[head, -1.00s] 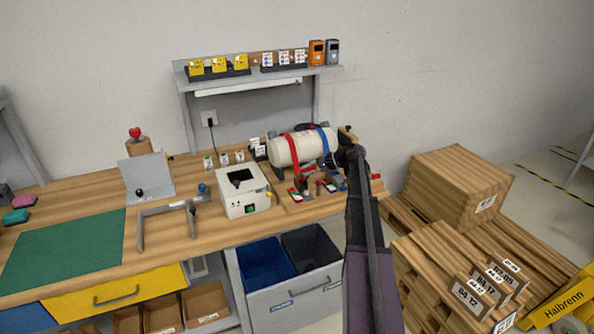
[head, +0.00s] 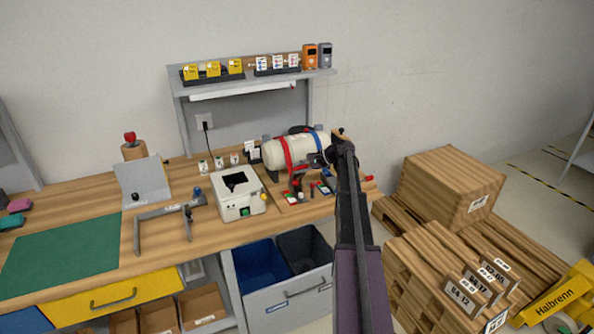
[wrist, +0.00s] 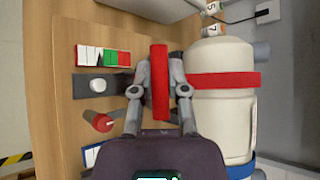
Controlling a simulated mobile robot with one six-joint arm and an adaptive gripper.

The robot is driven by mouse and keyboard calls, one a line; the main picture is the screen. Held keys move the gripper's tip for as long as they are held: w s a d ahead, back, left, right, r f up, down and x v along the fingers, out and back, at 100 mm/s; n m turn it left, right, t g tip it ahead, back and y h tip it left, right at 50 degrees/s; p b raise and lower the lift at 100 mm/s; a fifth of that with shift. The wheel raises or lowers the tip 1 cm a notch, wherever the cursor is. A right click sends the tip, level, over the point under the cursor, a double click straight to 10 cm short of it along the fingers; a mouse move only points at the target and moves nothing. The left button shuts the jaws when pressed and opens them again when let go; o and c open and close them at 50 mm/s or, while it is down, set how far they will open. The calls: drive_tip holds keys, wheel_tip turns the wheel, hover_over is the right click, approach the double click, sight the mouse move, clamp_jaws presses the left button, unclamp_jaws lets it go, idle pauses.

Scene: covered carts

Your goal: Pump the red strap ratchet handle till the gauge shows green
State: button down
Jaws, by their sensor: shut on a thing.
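The red ratchet handle (wrist: 160,82) stands between my gripper's fingers (wrist: 160,64) in the wrist view, and they are shut on it. The red strap (wrist: 225,81) wraps the cream tank (wrist: 222,115); it also shows in the head view (head: 286,153). A gauge strip (wrist: 104,57) with white, red and green parts lies left of the handle; I cannot make out its reading. In the head view my gripper (head: 318,160) is in front of the tank and partly hides the ratchet area.
A blue strap (head: 319,141) wraps the tank's right part. A red knob (wrist: 103,122) stands close left of my gripper. A white box (head: 240,196) sits left of the tank on the bench. Wooden crates (head: 452,185) stand on the right.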

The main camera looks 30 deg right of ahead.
drive_tip(key=shift+a+r, duration=0.1)
drive_tip(key=shift+a, duration=0.1)
drive_tip(key=c, duration=0.9)
unclamp_jaws()
drive_tip(key=shift+w, duration=0.1)
drive_tip(key=shift+d+r, duration=0.1)
drive_tip(key=shift+d, duration=0.05)
drive_tip(key=shift+w+r+p+v, duration=0.1)
drive_tip(key=shift+p+v, duration=1.35)
drive_tip(key=shift+v, duration=1.15)
drive_tip(key=shift+w+r+p+v, duration=0.1)
drive_tip(key=shift+p+v, duration=1.35)
drive_tip(key=shift+v, duration=1.15)
drive_tip(key=shift+w+r+p+v, duration=0.1)
drive_tip(key=shift+p+v, duration=1.35)
drive_tip(key=shift+v, duration=1.15)
